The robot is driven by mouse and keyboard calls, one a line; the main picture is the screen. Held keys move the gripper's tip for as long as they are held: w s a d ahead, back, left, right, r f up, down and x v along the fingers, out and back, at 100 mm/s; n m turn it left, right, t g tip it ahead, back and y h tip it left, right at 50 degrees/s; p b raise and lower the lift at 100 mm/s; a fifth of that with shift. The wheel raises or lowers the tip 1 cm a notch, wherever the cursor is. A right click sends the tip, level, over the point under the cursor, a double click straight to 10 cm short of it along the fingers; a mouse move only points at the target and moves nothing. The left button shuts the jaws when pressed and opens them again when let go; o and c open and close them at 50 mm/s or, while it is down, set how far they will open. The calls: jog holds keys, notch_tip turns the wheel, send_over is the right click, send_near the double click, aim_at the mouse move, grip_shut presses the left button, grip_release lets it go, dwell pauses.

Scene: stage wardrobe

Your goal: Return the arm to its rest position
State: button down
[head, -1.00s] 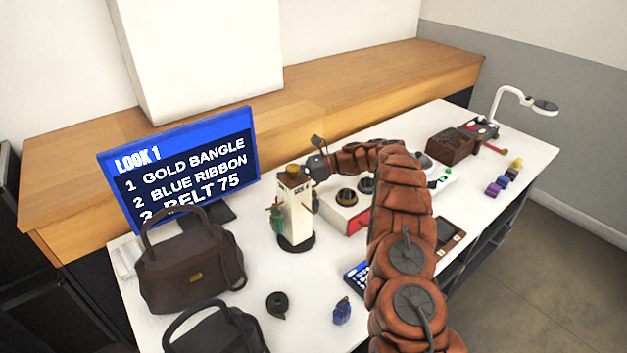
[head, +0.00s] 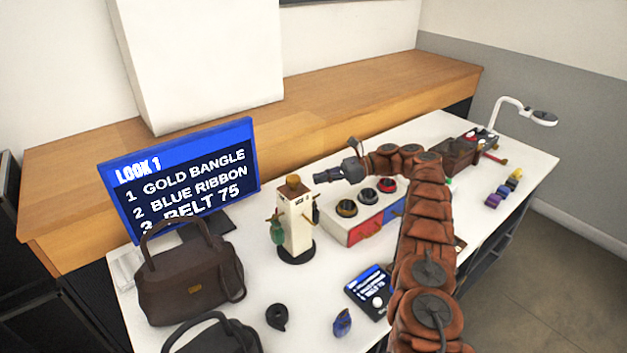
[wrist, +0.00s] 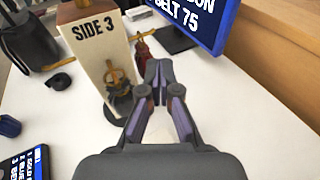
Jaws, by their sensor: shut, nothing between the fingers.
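My arm, in a brown padded sleeve, reaches over the white table (head: 270,322) from the lower right in the head view. My gripper (head: 322,177) is shut and empty, to the right of the upper part of a white post (head: 297,222) on a dark round base. In the wrist view, the gripper's fingertips (wrist: 159,72) meet with nothing between them. The post (wrist: 88,48) is to their left there, marked "SIDE 3", with a gold-coloured piece on its face. A green item (head: 277,229) hangs on the post's left side in the head view.
A screen (head: 180,170) and brown handbag (head: 190,277) stand left. A box with round items on top (head: 368,224) is right of the post, beneath my forearm. A tablet (head: 368,290), blue item (head: 342,322) and black coil (head: 277,316) lie in front. A lamp (head: 520,110) stands far right.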

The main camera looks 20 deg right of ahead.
jog(key=shift+s+d+r, duration=0.15)
jog(key=shift+d, duration=0.4)
jog(key=shift+r, duration=0.1)
